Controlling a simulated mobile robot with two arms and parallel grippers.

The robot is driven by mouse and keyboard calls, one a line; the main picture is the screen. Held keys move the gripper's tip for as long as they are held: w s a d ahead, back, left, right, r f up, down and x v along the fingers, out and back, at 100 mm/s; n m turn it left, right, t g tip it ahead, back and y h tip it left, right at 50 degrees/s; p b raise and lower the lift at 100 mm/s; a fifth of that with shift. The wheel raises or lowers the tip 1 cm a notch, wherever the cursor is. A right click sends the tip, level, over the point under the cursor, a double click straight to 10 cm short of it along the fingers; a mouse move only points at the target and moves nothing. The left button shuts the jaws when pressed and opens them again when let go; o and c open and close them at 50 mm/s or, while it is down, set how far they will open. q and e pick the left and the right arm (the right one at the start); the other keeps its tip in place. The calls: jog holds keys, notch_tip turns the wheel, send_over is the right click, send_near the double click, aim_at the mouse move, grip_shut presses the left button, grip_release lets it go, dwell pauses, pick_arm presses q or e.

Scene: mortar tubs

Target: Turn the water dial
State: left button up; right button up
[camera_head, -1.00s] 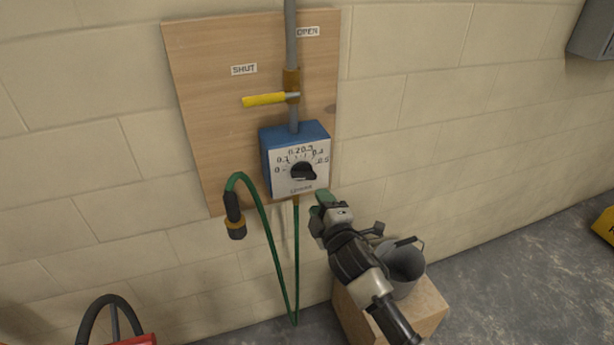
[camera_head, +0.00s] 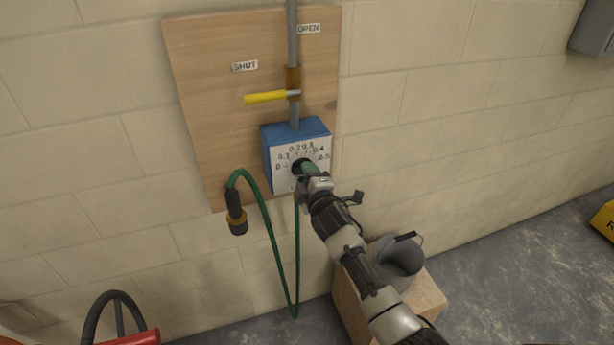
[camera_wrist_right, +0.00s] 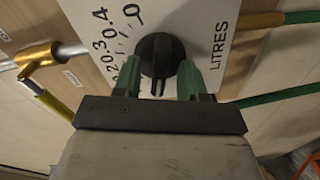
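The water dial is a black round knob (camera_wrist_right: 160,55) on the white scale face of a blue box (camera_head: 297,133), which is fixed to a wooden board. The face carries numbers and the word LITRES. My right gripper (camera_head: 305,172) is at the dial and partly covers the knob in the head view. In the right wrist view its two green fingers (camera_wrist_right: 159,76) stand apart, one on each side of the knob's lower part. The fingers look open around the knob, with no clear grip on it. My left gripper is not in view.
A yellow valve lever (camera_head: 265,97) on the grey pipe (camera_head: 292,35) sits above the box, pointing left, towards the SHUT label. A green hose (camera_head: 268,225) hangs below. A grey bucket (camera_head: 400,255) stands on a wooden block (camera_head: 430,300). A red object (camera_head: 135,338) is at lower left.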

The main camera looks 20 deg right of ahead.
grip_shut()
jog(key=shift+m, duration=0.3)
jog(key=m, duration=1.1)
dwell(0.5)
grip_release()
jog(key=shift+s, duration=0.15)
